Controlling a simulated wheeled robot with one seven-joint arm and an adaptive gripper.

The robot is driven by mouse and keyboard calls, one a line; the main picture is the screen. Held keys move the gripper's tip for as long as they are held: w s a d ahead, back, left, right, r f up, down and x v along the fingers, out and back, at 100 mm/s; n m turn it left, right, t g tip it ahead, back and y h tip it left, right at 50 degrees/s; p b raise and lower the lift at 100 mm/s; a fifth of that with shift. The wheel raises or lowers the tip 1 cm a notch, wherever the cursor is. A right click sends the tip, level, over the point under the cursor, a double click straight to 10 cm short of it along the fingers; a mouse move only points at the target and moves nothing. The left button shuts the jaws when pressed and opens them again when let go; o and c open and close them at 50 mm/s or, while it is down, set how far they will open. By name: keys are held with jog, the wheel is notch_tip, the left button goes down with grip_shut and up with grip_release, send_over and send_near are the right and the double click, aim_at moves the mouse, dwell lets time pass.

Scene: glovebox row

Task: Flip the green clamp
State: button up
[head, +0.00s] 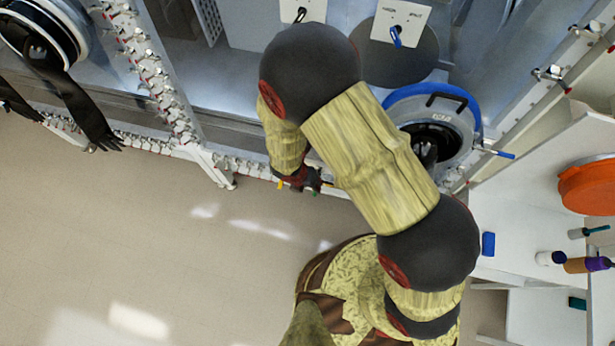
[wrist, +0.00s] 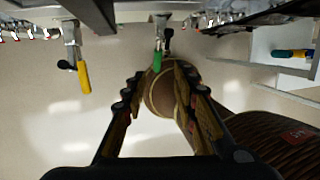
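The green clamp (wrist: 157,58) hangs down from a metal fitting at the top middle of the wrist view. Its handle lies between and just beyond my fingertips in the picture; I see no contact. My gripper (wrist: 160,76) is open, with its two fingers apart and nothing held between them. In the head view, my gripper (head: 303,179) is small and partly hidden by my arm, close to the lower edge of the glovebox frame. Only a small green bit of the clamp (head: 314,193) shows there.
A yellow-handled clamp (wrist: 84,77) hangs to the left of the green one. The glovebox frame edge (wrist: 130,14) runs above both. A blue-rimmed round port (head: 474,107) is to the right of my arm. A white bench (head: 530,190) stands farther right. Open floor (head: 130,230) lies left.

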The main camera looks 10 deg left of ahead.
jog(key=v, duration=0.5)
jog(key=shift+f, duration=0.15)
